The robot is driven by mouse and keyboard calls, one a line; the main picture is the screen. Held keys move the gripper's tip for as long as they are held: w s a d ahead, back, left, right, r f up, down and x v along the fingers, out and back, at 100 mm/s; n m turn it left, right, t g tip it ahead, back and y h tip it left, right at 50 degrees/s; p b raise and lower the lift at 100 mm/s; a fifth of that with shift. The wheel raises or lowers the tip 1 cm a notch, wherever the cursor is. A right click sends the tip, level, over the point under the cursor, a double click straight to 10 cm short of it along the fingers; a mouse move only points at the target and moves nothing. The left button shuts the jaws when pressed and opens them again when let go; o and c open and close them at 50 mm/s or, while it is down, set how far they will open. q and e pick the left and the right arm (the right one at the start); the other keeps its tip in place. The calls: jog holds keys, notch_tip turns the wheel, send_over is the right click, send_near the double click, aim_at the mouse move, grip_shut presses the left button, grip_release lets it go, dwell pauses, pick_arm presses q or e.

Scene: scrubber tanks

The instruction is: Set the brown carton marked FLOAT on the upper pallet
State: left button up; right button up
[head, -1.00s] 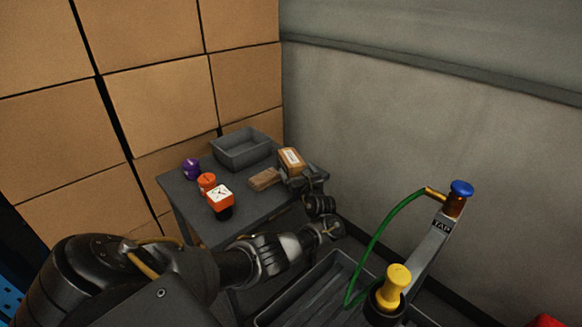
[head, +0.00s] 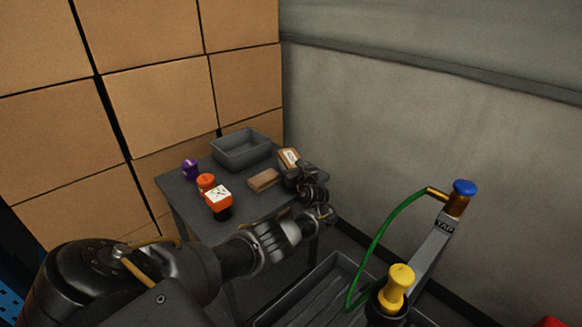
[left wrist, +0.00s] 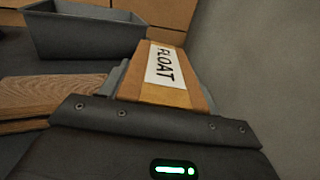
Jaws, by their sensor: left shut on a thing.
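The brown carton marked FLOAT (head: 288,157) has a white label and is at the right end of the grey table. In the left wrist view the carton (left wrist: 180,91) sits between the fingers, its label readable. My left gripper (head: 292,168) is shut on it and hides its lower part, so I cannot tell whether it touches the table. A low wooden stack (head: 264,180), showing two layers in the left wrist view (left wrist: 45,97), lies just left of the gripper. It may be the pallets; I cannot be sure. My right gripper is not in view.
A grey open bin (head: 243,158) stands behind the wooden stack. A purple pot (head: 190,170), an orange pot (head: 206,182) and an orange-black item with a white dial (head: 218,203) stand at left. A grey wall is close on the right. A tap post (head: 440,240) stands front right.

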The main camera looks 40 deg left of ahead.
aim_at(293, 159)
pick_arm(q)
jog(key=c, duration=0.3)
jog(key=shift+r, duration=0.5)
notch_tip(293, 159, up, 2)
jog(key=shift+r+p, duration=0.25)
jog(key=shift+p, duration=0.45)
jog(key=shift+s+d+r+p, duration=1.55)
jog(key=shift+s+p, duration=0.25)
jog(key=shift+p, duration=0.8)
jog(key=shift+s+d+r+p, duration=1.4)
jog(key=shift+s+r+p, duration=0.35)
jog(key=shift+p, duration=0.85)
jog(key=shift+s+d+r+p, duration=1.5)
jog(key=shift+s+p, duration=0.4)
jog(key=shift+p, duration=0.7)
